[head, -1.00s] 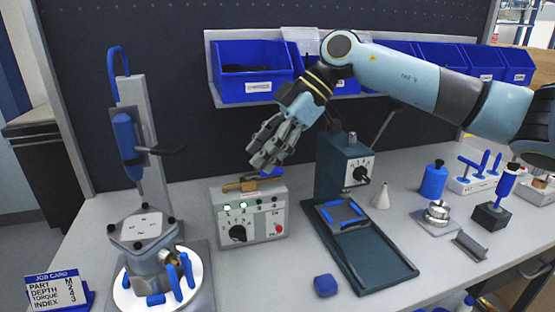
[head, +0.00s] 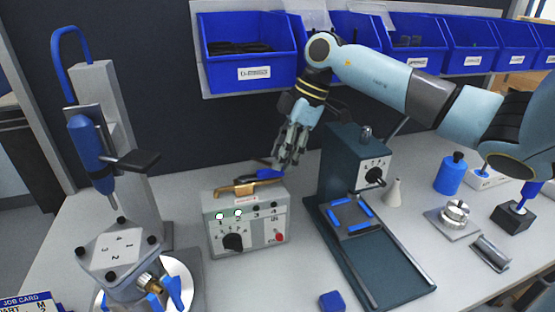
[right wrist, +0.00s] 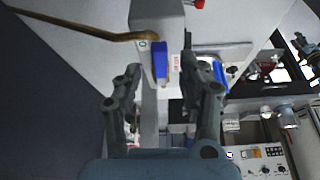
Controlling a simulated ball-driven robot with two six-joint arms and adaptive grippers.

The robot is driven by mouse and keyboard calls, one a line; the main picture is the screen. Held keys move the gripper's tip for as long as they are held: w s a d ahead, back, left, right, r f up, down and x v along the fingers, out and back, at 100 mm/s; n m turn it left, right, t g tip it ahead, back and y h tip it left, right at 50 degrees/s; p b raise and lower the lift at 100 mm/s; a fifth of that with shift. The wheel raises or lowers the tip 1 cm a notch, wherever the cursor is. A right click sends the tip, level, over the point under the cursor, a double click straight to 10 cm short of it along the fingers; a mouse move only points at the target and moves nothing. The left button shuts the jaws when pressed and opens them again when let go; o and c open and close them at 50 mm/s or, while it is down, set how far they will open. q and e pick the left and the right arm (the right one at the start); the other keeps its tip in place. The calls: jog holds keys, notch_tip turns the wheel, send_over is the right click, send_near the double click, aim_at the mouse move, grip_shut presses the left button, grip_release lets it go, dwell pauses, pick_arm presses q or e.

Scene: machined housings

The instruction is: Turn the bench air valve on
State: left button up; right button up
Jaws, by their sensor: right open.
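The bench air valve has a blue lever (head: 266,174) and a brass-coloured pipe (head: 238,189), at the back top of the grey control box (head: 247,222). In the right wrist view the blue lever (right wrist: 160,62) stands ahead of the fingers, with the brass pipe (right wrist: 85,27) running off to the left. My right gripper (head: 284,165) is open, just above and beside the lever's right end. In the right wrist view its fingers (right wrist: 166,78) are spread with the lever seen between them. I cannot tell whether they touch it. My left gripper is not in view.
A dark green press stand (head: 350,180) is close on the right of the control box. A drill stand (head: 103,130) with a clamped housing (head: 118,250) is on the left. Blue bins (head: 245,52) hang behind. A blue block (head: 332,300) lies in front.

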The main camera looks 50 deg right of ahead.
aim_at(261, 175)
jog(key=shift+w+a+f, duration=0.2)
jog(key=shift+f, duration=0.45)
jog(key=shift+w+a+f, duration=0.1)
jog(key=shift+a+f, duration=0.15)
jog(key=shift+f, duration=0.35)
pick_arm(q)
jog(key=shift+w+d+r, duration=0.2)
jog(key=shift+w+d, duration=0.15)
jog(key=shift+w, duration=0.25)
pick_arm(e)
grip_shut()
